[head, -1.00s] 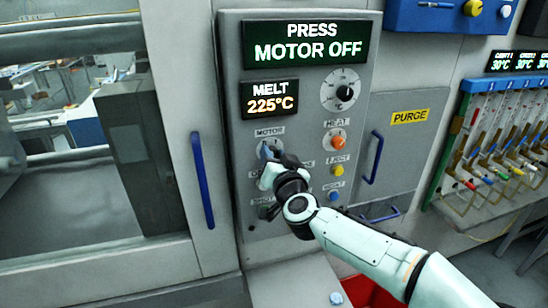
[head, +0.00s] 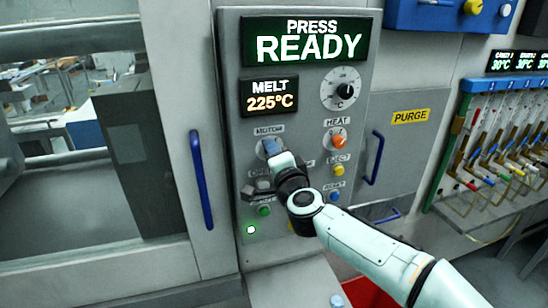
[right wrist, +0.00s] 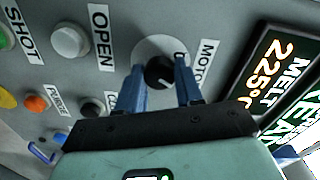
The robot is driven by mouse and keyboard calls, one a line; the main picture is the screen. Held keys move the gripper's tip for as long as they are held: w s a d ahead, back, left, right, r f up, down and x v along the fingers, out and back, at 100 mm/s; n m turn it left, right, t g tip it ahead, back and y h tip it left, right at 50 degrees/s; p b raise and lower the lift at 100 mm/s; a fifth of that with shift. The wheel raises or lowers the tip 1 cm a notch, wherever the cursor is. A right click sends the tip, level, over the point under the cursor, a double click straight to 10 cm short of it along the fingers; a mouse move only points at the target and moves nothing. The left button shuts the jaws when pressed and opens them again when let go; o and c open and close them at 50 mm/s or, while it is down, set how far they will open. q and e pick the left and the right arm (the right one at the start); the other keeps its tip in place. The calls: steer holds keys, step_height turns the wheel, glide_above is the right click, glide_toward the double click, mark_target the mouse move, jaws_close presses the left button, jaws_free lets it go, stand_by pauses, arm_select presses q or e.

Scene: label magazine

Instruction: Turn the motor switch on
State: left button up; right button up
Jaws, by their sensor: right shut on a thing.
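The motor switch (right wrist: 160,73) is a black rotary knob on a pale round plate, under the MOTOR label on the grey control panel (head: 300,115). In the right wrist view the blue fingers of my right gripper (right wrist: 159,70) stand on either side of the knob and are shut on it. In the head view my right gripper (head: 270,148) covers most of the switch. The press display (head: 309,42) above reads PRESS READY. My left gripper is out of view.
An orange heat knob (head: 338,142), a yellow eject button (head: 338,171) and a blue button (head: 334,196) sit just right of the gripper. A green lamp (head: 251,230) glows at the lower left. A blue door handle (head: 202,180) stands left of the panel.

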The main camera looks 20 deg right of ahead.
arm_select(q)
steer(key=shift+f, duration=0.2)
arm_select(e)
steer(key=shift+m, duration=0.6)
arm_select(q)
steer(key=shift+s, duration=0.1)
arm_select(e)
steer(key=o, duration=1)
steer(key=shift+o, duration=0.2)
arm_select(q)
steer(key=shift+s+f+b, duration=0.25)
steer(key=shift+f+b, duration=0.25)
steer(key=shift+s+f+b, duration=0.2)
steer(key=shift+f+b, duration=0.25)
arm_select(e)
steer(key=s, duration=1.3)
steer(key=shift+s+d+r, duration=0.15)
steer(key=shift+s+d, duration=0.05)
